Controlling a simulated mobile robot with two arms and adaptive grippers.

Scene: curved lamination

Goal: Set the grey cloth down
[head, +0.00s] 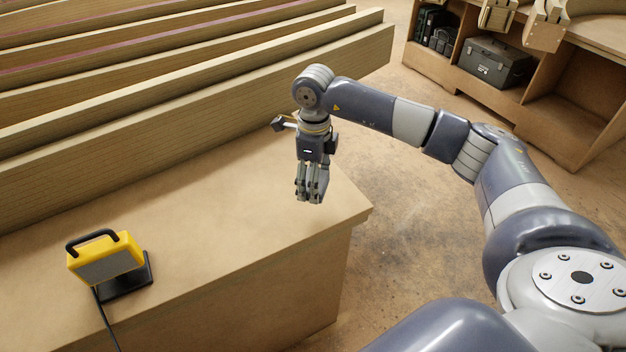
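No grey cloth can be made out in the head view. My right gripper (309,196) points down over the right end of the wooden bench top (225,235), near its front corner. Its fingers look close together, but I cannot tell whether they are shut, and I see no cloth hanging from them. I cannot tell whether the fingertips touch the bench top. My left gripper is not in view.
A yellow work lamp (106,259) with a black stand and cable is at the bench's left. Long laminated beams (200,115) run behind the bench top. A shelf unit (548,108) holding a dark toolbox (492,62) stands at the back right. The bench top's middle is clear.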

